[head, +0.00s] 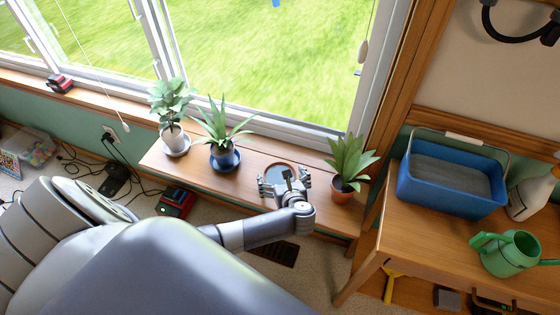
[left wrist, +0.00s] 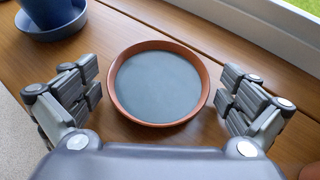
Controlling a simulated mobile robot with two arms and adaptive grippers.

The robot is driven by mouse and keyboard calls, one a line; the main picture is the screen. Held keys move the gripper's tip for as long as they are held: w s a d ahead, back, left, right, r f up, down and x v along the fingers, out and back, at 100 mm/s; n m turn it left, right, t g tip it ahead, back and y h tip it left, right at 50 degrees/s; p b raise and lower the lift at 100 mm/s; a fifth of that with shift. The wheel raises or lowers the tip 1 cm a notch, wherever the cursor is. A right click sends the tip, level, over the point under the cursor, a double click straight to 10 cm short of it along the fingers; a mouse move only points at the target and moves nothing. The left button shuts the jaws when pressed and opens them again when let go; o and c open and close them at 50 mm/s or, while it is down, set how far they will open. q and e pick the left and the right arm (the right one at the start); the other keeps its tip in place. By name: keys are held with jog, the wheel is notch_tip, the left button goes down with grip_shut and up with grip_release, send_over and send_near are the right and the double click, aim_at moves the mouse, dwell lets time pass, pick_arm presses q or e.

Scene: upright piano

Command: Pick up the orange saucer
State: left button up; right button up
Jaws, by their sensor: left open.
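The orange saucer (left wrist: 158,120) lies flat on the wooden bench, an orange-brown rim around a grey-blue inside. In the left wrist view it sits between the two fingers of my left gripper (left wrist: 160,97), with a gap on each side. In the head view the saucer (head: 281,165) shows just beyond my left gripper (head: 285,180), which partly covers it. My left gripper is open and empty, low over the bench. My right gripper does not show in either view.
A plant in an orange pot (head: 341,191) stands right of the saucer. A plant in a blue pot (head: 224,157) on a blue saucer and one in a white pot (head: 172,136) stand left. The window is behind. A blue bin (head: 451,180) and green watering can (head: 508,254) stand on the right table.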

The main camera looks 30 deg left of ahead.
pick_arm(q)
jog(key=c, duration=1)
jog(key=shift+c, duration=0.2)
